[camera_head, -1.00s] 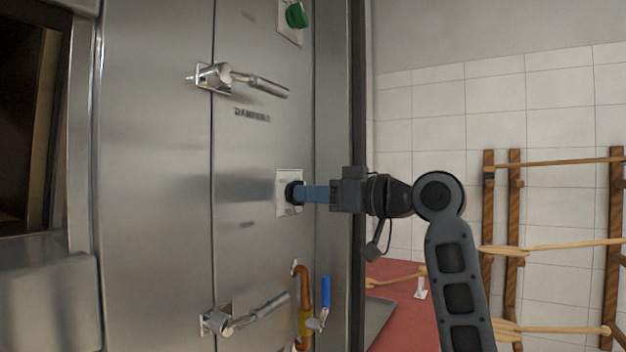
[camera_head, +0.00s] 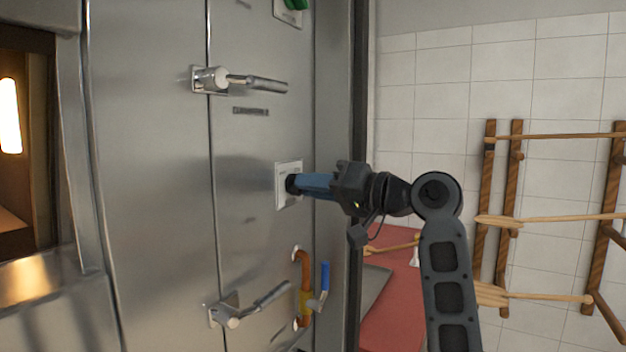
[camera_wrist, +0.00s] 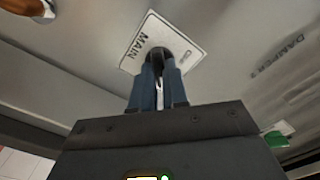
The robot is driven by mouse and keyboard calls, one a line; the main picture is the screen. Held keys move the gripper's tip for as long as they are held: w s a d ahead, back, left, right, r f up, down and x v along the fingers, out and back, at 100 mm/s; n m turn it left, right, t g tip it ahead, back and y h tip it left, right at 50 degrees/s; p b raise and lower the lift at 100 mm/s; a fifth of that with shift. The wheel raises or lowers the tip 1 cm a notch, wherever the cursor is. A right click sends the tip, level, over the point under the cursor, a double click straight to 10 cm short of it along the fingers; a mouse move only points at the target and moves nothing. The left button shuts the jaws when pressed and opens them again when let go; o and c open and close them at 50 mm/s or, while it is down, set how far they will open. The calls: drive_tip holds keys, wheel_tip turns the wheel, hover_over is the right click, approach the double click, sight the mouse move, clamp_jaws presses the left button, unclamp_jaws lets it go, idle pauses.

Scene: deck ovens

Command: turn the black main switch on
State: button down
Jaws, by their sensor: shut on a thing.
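The black main switch (camera_head: 292,184) is a rotary knob on a pale plate (camera_head: 288,200) on the steel oven front, in the middle of the head view. My gripper (camera_head: 301,184) is shut on it, with blue fingers reaching in from the right. In the wrist view the plate reads "MAIN" (camera_wrist: 143,45), and my gripper's fingertips (camera_wrist: 162,62) sit on either side of the black knob (camera_wrist: 165,55). The fingers hide much of the knob. The wrist picture shows the plate tilted.
A green knob (camera_head: 292,4) sits above. Metal latch handles (camera_head: 250,82) and (camera_head: 250,304) stick out above and below. An orange pipe with a blue-handled valve (camera_head: 325,280) is just below. A wooden rack with peels (camera_head: 550,220) stands at right. The left oven opening (camera_head: 12,115) glows.

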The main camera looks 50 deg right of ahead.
idle(0.4)
drive_tip(key=c, duration=1.1)
unclamp_jaws()
drive_tip(key=shift+c, duration=0.2)
drive_tip(key=b+v, duration=0.1)
drive_tip(key=v, duration=0.6)
drive_tip(key=shift+s+b, duration=0.4)
drive_tip(key=shift+d, duration=0.1)
